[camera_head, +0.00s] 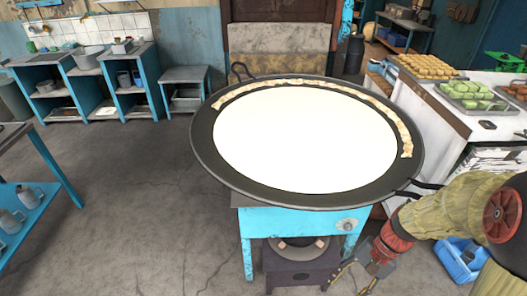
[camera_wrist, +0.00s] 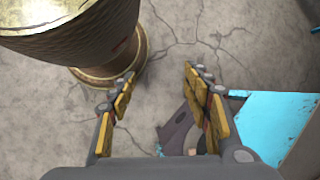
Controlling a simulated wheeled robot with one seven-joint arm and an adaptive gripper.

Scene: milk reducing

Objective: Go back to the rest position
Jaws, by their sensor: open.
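My gripper (camera_head: 352,277) is low at the bottom of the head view, to the right of the blue stove stand and below the level of the pan. In the wrist view my gripper (camera_wrist: 160,85) has its two yellow-padded fingers apart, with nothing between them. It points down towards the cracked concrete floor (camera_wrist: 220,45). A wide black pan (camera_head: 205,150) full of white milk (camera_head: 305,140) sits on the blue stand (camera_head: 290,225). A cream-coloured crust lies along the pan's far and right rim.
A dark burner box (camera_head: 300,270) stands under the pan, close to my gripper. A blue crate (camera_head: 458,262) is on the floor at right. A white counter (camera_head: 450,105) with trays of sweets (camera_head: 470,92) stands at right. Open floor (camera_head: 140,200) lies to the left.

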